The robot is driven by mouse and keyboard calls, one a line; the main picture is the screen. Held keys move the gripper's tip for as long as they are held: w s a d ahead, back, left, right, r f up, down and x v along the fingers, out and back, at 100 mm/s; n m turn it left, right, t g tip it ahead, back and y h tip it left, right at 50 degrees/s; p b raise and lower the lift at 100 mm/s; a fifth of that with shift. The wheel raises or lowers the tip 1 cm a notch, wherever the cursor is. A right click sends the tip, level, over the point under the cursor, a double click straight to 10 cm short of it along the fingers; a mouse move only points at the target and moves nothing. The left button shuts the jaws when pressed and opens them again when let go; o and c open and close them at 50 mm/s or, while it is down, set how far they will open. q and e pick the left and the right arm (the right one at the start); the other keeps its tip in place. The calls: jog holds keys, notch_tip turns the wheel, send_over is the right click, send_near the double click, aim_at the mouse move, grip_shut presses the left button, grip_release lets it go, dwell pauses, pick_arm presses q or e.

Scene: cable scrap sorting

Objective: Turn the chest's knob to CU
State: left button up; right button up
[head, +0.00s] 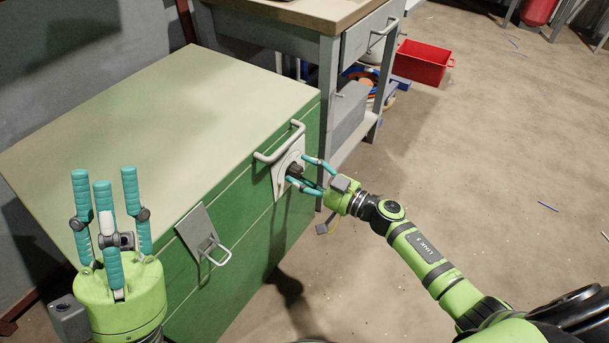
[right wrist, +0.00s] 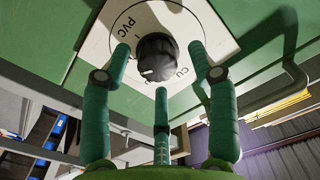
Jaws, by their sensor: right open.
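The chest (head: 150,110) is green with a pale top. Its black knob (head: 294,171) is on a white dial plate (head: 279,176) on the front. In the right wrist view the knob (right wrist: 156,57) shows a small white mark low on its face. PVC is printed at upper left of the plate (right wrist: 180,20) and CU at lower right. My right gripper (head: 314,176) is open, its three teal fingers (right wrist: 160,60) spread around the knob; contact cannot be told. My left gripper (head: 105,178) is open and empty, fingers upward, in front of the chest at left.
A bar handle (head: 280,143) runs close above the dial plate. A grey plate with a wire handle (head: 215,250) is on the chest's front, left of the dial. A workbench (head: 300,12) stands behind, with a red bin (head: 422,63) beside it. The floor (head: 500,150) at right is mostly clear.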

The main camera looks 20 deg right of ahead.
jog(key=shift+r, duration=0.1)
jog(key=c, duration=1.1)
